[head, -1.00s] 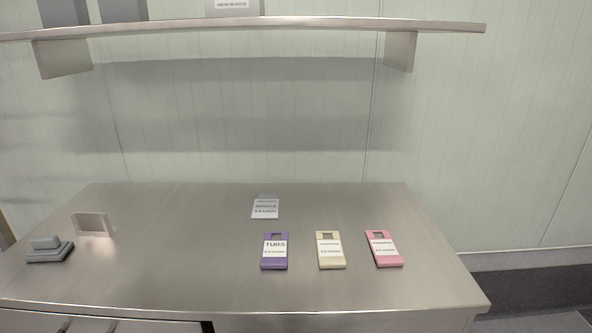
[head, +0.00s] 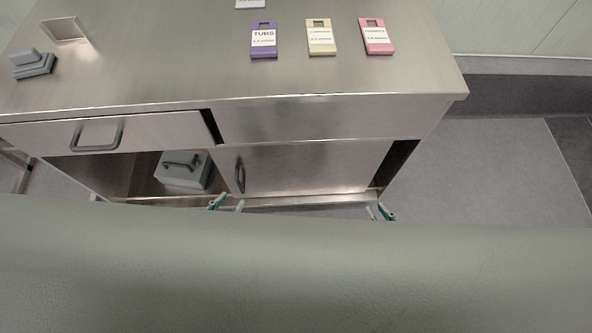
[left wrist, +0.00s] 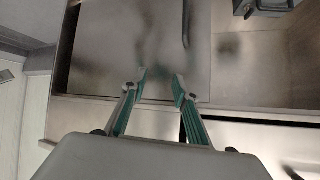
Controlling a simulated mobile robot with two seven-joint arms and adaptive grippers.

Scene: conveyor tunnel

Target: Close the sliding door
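The sliding door (head: 310,166) is a flat steel panel in the right part of the lower cabinet front, with a dark upright handle (head: 240,174) near its left edge. The cabinet is open to the left of the door, and a narrow dark gap shows at its right. My left gripper (head: 228,204) is open and empty, low in front of the handle side. In the left wrist view its fingers (left wrist: 161,78) are spread before the door panel (left wrist: 130,40), apart from the handle (left wrist: 187,24). My right gripper (head: 379,210) looks open and empty, near the door's lower right.
A grey box with a handle (head: 184,169) sits inside the open left compartment. A drawer (head: 150,130) above stands slightly out. The countertop (head: 170,60) holds purple, cream and pink labelled tags and a grey stepped block (head: 33,66). Floor (head: 500,165) at right is clear.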

